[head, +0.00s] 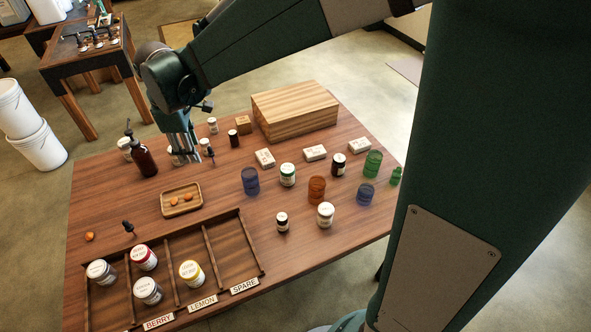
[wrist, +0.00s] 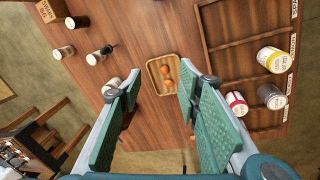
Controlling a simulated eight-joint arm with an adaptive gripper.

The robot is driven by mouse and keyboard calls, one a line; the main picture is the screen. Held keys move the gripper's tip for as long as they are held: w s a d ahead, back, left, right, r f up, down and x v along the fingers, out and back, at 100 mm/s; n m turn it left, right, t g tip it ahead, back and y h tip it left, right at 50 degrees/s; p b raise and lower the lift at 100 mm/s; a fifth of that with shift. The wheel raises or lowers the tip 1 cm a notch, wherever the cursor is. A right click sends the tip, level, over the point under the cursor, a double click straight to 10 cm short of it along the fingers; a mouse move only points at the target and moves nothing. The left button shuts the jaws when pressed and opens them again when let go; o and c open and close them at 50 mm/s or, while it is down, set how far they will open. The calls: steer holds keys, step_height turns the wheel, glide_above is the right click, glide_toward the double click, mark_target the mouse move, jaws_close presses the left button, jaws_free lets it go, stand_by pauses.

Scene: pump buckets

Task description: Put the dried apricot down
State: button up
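Two orange dried apricots (head: 175,201) lie in a small wooden tray (head: 193,209) on the table; they also show in the wrist view (wrist: 168,82), in the tray (wrist: 153,66). A third apricot-like orange piece (head: 89,237) lies on the bare table near its left edge; a small orange spot (wrist: 192,138) shows beside the right finger in the wrist view. My gripper (head: 187,158) is above the table behind the tray. In the wrist view my gripper (wrist: 157,85) has its green fingers wide apart, with nothing between them.
A brown pump bottle (head: 144,160) stands left of my gripper, with small jars close by. A divided wooden rack (head: 237,253) with labelled jars is at the front. A wooden box (head: 296,110) is at the back; several jars and tubs stand at right. Table around the tray is mostly clear.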

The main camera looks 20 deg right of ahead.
steer(key=s+d+r+m+t, duration=0.2)
steer(key=s+d+r+m, duration=0.45)
steer(key=s+d, duration=0.5)
steer(key=s+d+f+m+t, duration=0.1)
steer(key=s+d+m+t, duration=0.2)
steer(key=s+d+m, duration=0.4)
steer(key=s+d, duration=0.3)
steer(key=s, duration=0.4)
steer(key=shift+s+d, duration=0.15)
steer(key=shift+f, duration=0.1)
step_height(320, 180, down, 13)
steer(key=b, duration=1.3)
stand_by(3.3)
